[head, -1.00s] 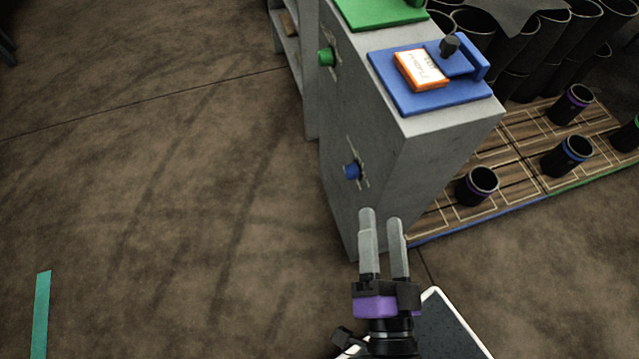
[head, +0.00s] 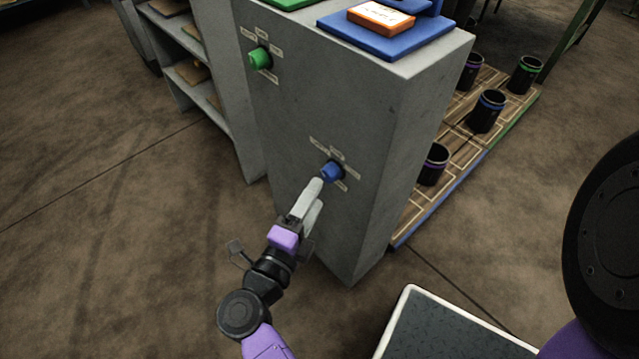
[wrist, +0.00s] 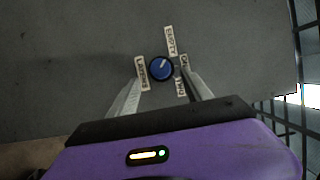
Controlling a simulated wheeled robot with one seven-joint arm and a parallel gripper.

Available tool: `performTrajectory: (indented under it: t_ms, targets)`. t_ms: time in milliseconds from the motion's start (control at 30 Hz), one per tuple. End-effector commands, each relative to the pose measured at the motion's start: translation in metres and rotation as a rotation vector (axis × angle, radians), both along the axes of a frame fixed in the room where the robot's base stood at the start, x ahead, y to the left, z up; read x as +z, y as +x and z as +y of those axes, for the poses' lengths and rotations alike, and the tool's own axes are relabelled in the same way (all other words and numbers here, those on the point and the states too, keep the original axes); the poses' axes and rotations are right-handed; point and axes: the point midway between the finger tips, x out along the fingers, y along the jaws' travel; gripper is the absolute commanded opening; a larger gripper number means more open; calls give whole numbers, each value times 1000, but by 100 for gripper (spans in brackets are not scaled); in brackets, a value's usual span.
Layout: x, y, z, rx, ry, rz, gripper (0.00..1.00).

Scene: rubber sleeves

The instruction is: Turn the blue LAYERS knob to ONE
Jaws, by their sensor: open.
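The blue LAYERS knob (head: 331,171) sticks out of the side of the grey cabinet (head: 375,150). In the wrist view the knob (wrist: 160,69) has a pale pointer mark tilted up and right, toward the lower end of the EMPTY label (wrist: 171,41). The ONE label (wrist: 185,63) is right of the knob and partly behind a finger; the TWO label (wrist: 180,87) is below it. The LAYERS label (wrist: 141,73) is at left. My gripper (head: 317,191) is open in front of the knob. Its fingers (wrist: 162,80) point at the panel, one on each side of the knob; contact is unclear.
A green knob (head: 260,58) sits higher on the same panel, to the left. An orange-edged box (head: 381,18) lies on a blue plate (head: 400,44) atop the cabinet. Shelves (head: 205,85) stand at left. Black sleeves (head: 487,111) stand on a wooden floor mat at right.

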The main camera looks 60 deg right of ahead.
Motion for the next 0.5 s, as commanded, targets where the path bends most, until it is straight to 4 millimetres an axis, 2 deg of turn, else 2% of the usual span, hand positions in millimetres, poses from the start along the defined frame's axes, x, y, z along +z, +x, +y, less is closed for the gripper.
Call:
performTrajectory:
  t_ms: [33,233,500]
  targets:
    - [0,0,-10,-2,-3,-1,58]
    - [0,4,-39,-1,-4,-1,58]
    - [0,6,-57,1,-1,1,58]
